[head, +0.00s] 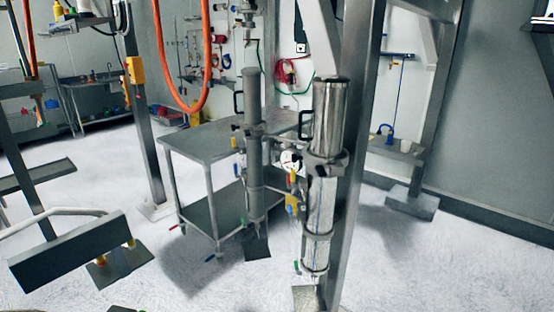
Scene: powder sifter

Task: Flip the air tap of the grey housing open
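A tall matte grey cylindrical housing (252,105) stands upright near the middle, in front of a metal table. A shiny steel cylindrical housing (327,115) stands to its right, nearer to me. A small tap with a yellow part (236,142) sits at the left side of the grey housing. A larger yellow tap handle (292,204) and a round white gauge (290,161) show between the two housings. I cannot tell which housing these two belong to, nor whether either tap is open. My gripper is not in view.
A steel post (359,150) rises close behind the shiny housing. The two-level metal table (195,145) stands behind the grey housing. An orange hose (206,85) hangs above the table. Grey frame parts (70,252) fill the lower left. The white floor (440,270) is clear at right.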

